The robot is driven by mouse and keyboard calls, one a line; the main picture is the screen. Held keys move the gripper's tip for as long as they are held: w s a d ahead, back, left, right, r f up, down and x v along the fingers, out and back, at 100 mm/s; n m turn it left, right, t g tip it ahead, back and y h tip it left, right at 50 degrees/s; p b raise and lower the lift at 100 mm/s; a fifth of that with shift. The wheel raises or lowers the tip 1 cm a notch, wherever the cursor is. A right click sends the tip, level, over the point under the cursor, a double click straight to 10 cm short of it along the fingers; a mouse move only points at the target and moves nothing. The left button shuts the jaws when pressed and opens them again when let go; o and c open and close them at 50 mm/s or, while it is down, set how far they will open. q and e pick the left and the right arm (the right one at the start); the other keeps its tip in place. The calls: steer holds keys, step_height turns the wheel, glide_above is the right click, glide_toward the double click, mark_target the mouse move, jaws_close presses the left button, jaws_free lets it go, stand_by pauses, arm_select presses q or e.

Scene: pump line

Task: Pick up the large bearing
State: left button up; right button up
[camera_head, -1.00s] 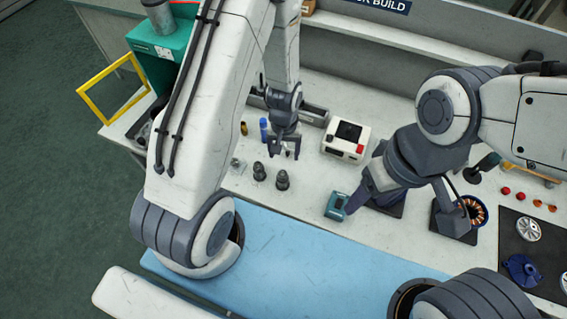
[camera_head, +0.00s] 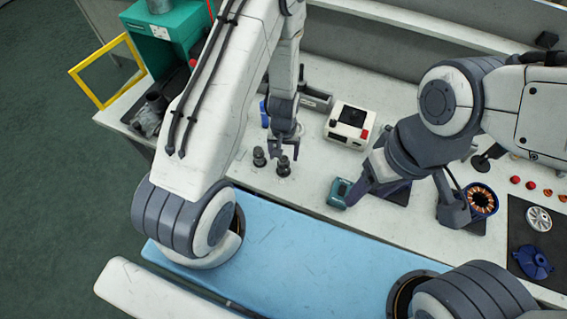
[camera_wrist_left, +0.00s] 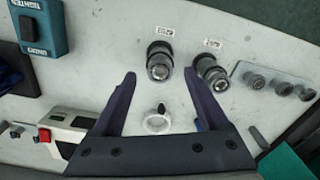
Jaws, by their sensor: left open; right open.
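Two dark round pieces with shiny ringed tops stand upright on the bench. The one nearer the teal tool looks slightly larger and may be the large bearing (camera_head: 283,168); it shows in the left wrist view (camera_wrist_left: 160,61). The smaller piece (camera_head: 259,157) is beside it, also in the wrist view (camera_wrist_left: 212,73). I cannot tell for certain which part is the bearing. My left gripper (camera_head: 286,154) is open and empty, just behind the larger piece. In the wrist view both pieces lie beyond its fingertips, apart from them. My right gripper (camera_head: 407,197) is open, with nothing seen held.
A white-and-black box (camera_head: 350,124) stands right of my left gripper. A teal tool (camera_head: 340,193) lies by one right finger. A white ring (camera_wrist_left: 157,122) shows between my left fingers. A copper-wound part (camera_head: 482,200) is at right. The blue mat (camera_head: 300,250) is clear.

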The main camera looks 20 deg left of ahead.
arm_select(q)
steer(key=shift+f, duration=0.65)
arm_select(e)
steer(key=shift+f, duration=0.55)
arm_select(q)
steer(key=shift+r, duration=0.1)
steer(key=c, duration=1.1)
